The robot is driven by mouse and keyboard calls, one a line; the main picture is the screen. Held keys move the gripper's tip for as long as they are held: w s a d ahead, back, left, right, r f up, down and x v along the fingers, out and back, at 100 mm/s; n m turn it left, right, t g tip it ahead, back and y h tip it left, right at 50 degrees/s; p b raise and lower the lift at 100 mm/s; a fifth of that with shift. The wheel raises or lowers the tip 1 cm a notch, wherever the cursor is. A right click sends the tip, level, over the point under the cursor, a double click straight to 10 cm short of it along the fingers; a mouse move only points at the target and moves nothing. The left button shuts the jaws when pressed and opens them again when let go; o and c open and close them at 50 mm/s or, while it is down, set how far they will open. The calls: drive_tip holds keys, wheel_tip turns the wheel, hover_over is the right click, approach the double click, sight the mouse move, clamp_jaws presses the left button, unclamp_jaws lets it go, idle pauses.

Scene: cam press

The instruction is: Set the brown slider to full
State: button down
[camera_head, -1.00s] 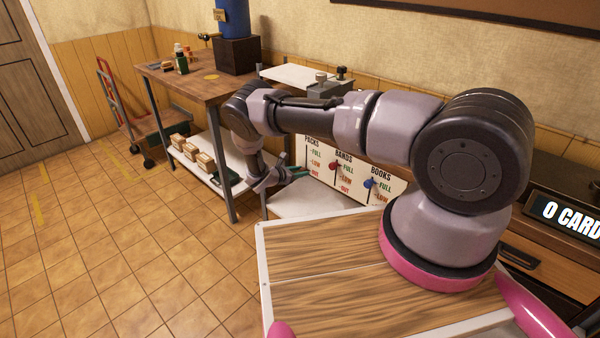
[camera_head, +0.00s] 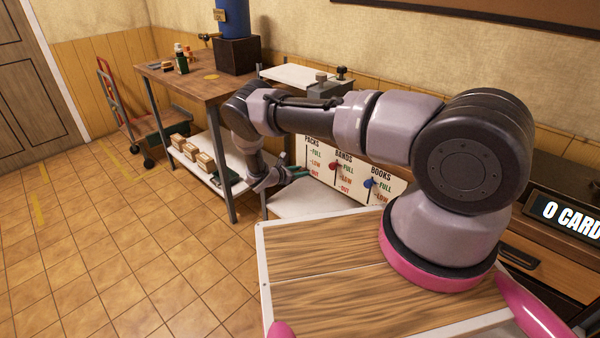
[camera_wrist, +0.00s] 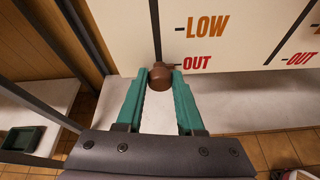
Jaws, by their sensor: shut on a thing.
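The brown slider (camera_wrist: 172,84) is a round knob on a vertical slot in the white panel (camera_wrist: 255,25). In the wrist view it sits at about the OUT mark, below LOW. My gripper (camera_wrist: 160,74) has its green fingers on either side of the knob and is shut on it. In the head view my gripper (camera_head: 292,173) is at the panel's left column, headed PACKS. The brown slider is hidden there behind my arm and gripper. The FULL mark (camera_head: 315,153) of that column shows higher up.
A red slider (camera_head: 335,167) under BANDS and a blue slider (camera_head: 369,183) under BOOKS stand to the right on the same panel. A pale ledge (camera_wrist: 235,100) lies below the panel. A wooden table (camera_head: 200,77) with a lower shelf stands to the left.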

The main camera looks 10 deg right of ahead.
sight(306, 149)
idle(0.3)
wheel_tip(306, 149, up, 10)
drive_tip(key=shift+r, duration=0.2)
drive_tip(key=c, duration=0.5)
unclamp_jaws()
drive_tip(key=shift+r, duration=0.15)
drive_tip(key=shift+s+a, duration=0.1)
drive_tip(key=v, duration=1)
drive_tip(key=shift+s+a, duration=0.1)
drive_tip(key=shift+a, duration=0.15)
